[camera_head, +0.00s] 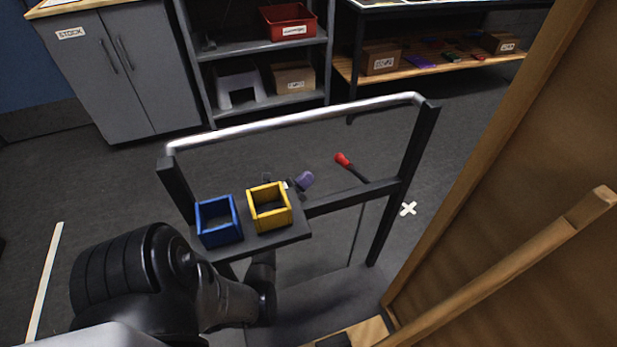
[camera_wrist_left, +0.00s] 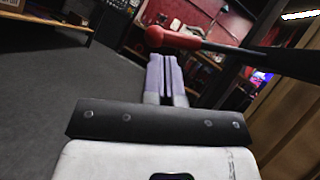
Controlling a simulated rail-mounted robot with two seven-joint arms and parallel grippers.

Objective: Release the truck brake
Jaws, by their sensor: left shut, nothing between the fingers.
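The truck has a silver push handle (camera_head: 300,122) on dark posts. Its brake lever has a black shaft and a red knob (camera_head: 342,159), standing out beyond the crossbar on the far side. My left arm comes in from the lower left and passes under the bin shelf. My right gripper is not in view.
A blue bin (camera_head: 218,222) and a yellow bin (camera_head: 270,208) sit on the truck's small shelf, above my left arm. A wooden panel (camera_head: 520,150) with a rail closes off the right. Grey shelving (camera_head: 262,47) stands at the back. The floor beyond the handle is clear.

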